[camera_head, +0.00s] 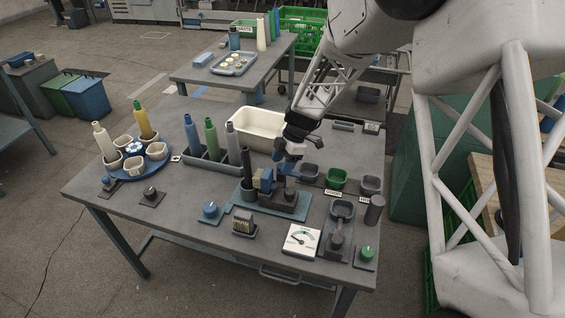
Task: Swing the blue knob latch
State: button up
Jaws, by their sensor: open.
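A round blue knob (210,209) sits on a small dark plate near the front of the grey table, left of the teal-based fixture. It looks like the blue knob latch, but I cannot tell its latch position at this size. My gripper (286,164) is open and points down over the middle of the table, behind the fixture and up and right of the knob, apart from it. A blue upright part (267,181) stands on the teal fixture base (242,212), just left of and below my gripper. The fingertips are small and partly merge with blue parts there, so contact is unclear.
A dark rack (218,168) holds upright cones behind the knob. A blue turntable (134,171) with cups stands left. A cream bin (243,130) is behind.

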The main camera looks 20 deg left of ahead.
jog(key=shift+f, duration=0.1)
jog(key=c, duration=0.9)
jog(key=shift+m, duration=0.3)
jog(key=m, duration=0.2)
jog(key=m+t+y, duration=0.1)
jog(key=m, duration=0.1)
jog(key=shift+s+t, duration=0.15)
jog(key=shift+t, duration=0.15)
jog(key=m+t, duration=0.1)
jog(key=m, duration=0.3)
jog(key=shift+s+m+t, duration=0.1)
jog(key=shift+m+t, duration=0.3)
jog(key=m+t, duration=0.1)
jog(key=m, duration=0.3)
jog(key=shift+t, duration=0.3)
jog(key=shift+s+m+t+h, duration=0.1)
jog(key=shift+m+t+h, duration=0.45)
jog(key=shift+m, duration=1.45)
jog(key=shift+m+t, duration=0.25)
jog(key=shift+m, duration=0.15)
